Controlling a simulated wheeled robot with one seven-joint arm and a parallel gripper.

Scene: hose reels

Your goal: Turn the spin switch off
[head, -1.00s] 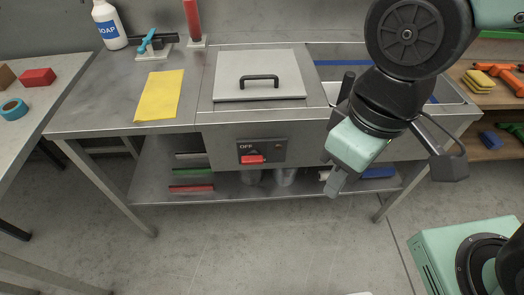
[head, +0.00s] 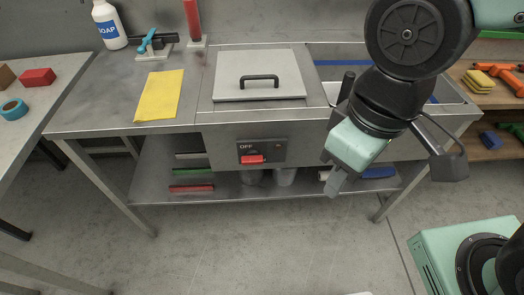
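The spin switch (head: 253,160) is a red lever on a dark panel (head: 273,149) on the front of the steel bench. The word OFF is printed above the lever, and the lever lies low on the panel. A small reddish light or button (head: 278,144) sits to its right. My gripper (head: 335,186) hangs to the right of the panel, in front of the bench, apart from the switch. Its fingers point down and are seen edge-on, so their opening is not clear.
A lidded hatch (head: 259,75) with a black handle is above the panel. A yellow cloth (head: 159,96), a soap bottle (head: 109,25) and a blue-handled tool (head: 149,40) are on the bench top. A lower shelf (head: 225,190) holds cups and coloured bars. The floor in front is clear.

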